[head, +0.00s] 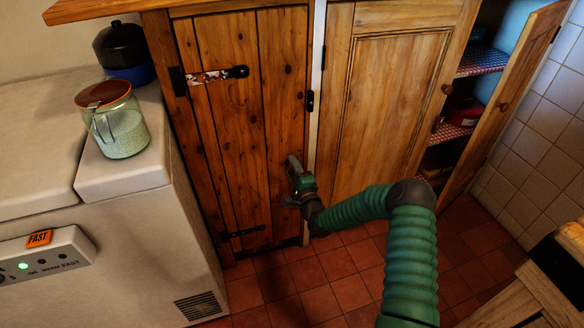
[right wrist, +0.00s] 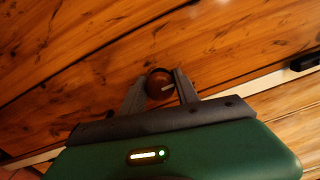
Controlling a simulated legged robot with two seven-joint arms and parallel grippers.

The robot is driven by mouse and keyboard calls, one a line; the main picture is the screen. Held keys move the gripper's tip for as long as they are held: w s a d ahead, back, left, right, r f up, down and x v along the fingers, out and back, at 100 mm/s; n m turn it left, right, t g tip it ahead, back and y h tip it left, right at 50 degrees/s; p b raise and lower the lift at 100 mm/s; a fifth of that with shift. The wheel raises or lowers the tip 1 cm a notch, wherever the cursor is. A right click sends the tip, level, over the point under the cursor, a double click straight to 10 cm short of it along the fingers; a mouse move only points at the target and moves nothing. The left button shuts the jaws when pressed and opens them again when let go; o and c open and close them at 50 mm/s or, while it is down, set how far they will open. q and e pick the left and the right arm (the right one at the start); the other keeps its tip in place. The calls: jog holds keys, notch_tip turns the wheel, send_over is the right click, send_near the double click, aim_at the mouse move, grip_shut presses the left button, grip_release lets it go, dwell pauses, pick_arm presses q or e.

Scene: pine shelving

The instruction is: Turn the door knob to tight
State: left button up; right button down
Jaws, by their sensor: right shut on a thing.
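A round brown door knob (right wrist: 160,84) sits on the plank door in the right wrist view, with a pale mark on its face. My right gripper (right wrist: 161,88) has its two grey fingers on either side of the knob, shut on it. In the head view, my right gripper (head: 293,172) is at the lower right part of the dark plank door (head: 228,120), and it hides the knob there. The door is closed, with black strap hinges on its left side. My left gripper is not in view.
A white chest appliance (head: 120,245) stands close on the left, with a glass jar (head: 122,135) of pale grains on top. A lighter cupboard door (head: 385,100) is to the right. An open door (head: 515,90) shows shelves at far right. Red tiled floor (head: 340,280) lies below.

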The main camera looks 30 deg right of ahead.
jog(key=shift+s+d+f, duration=0.1)
jog(key=shift+f, duration=0.1)
jog(key=c, duration=1.3)
grip_release()
jog(key=shift+c, duration=0.2)
jog(key=o, duration=0.4)
jog(key=shift+o, duration=0.2)
jog(key=shift+r, duration=0.1)
